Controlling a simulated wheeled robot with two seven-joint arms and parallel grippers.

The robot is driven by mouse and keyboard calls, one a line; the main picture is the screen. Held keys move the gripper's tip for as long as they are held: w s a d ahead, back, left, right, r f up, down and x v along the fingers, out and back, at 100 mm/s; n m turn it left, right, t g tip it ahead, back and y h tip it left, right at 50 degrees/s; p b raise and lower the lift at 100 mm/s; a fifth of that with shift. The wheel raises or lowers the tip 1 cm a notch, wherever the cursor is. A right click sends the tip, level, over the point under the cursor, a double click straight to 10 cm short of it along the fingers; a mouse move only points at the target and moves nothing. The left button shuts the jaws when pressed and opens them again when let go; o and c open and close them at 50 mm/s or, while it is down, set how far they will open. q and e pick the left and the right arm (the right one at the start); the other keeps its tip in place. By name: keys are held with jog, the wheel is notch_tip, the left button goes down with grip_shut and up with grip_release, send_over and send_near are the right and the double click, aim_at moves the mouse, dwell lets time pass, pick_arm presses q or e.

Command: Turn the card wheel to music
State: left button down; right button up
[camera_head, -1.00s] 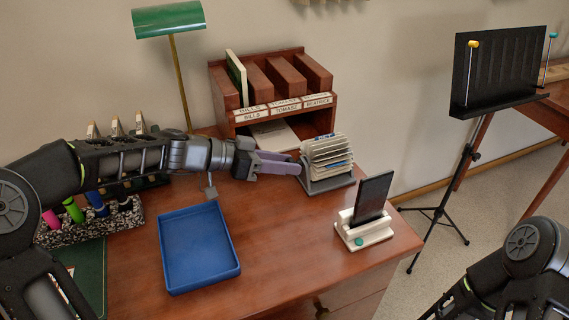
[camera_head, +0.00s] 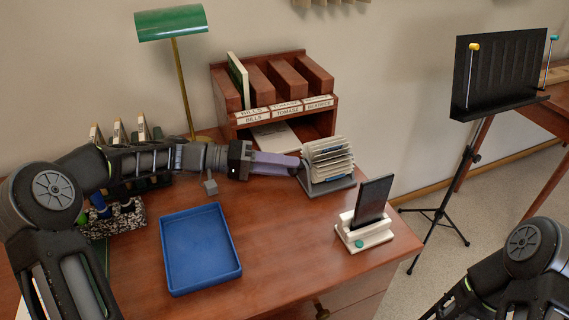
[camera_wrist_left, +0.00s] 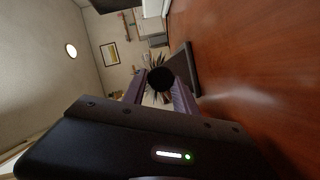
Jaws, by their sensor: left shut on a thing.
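The card wheel (camera_head: 328,157) stands at the back right of the desk, its white cards fanned out on a grey stand. My left gripper (camera_head: 298,165) reaches it from the left with its purple fingers. In the left wrist view, the fingers (camera_wrist_left: 160,84) are shut on a round black knob (camera_wrist_left: 160,78) at the wheel's side. The card edges (camera_wrist_left: 157,58) spread out behind the knob. In the head view the knob is hidden by the fingers. My right gripper is out of view; only part of that arm shows at lower right.
A blue tray (camera_head: 200,250) lies in front of my left arm. A dark tablet on a white stand (camera_head: 363,236) is near the desk's right edge. A wooden sorter (camera_head: 275,120) and a green lamp (camera_head: 170,22) stand behind. A black music stand (camera_head: 497,75) is at right.

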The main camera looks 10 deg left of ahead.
pick_arm(q)
jog(key=shift+n+h, duration=0.3)
jog(key=shift+n, duration=0.3)
jog(key=shift+f, duration=0.1)
jog(key=c, duration=1)
grip_release()
notch_tip(320, 180, up, 10)
jog(key=p, duration=0.1)
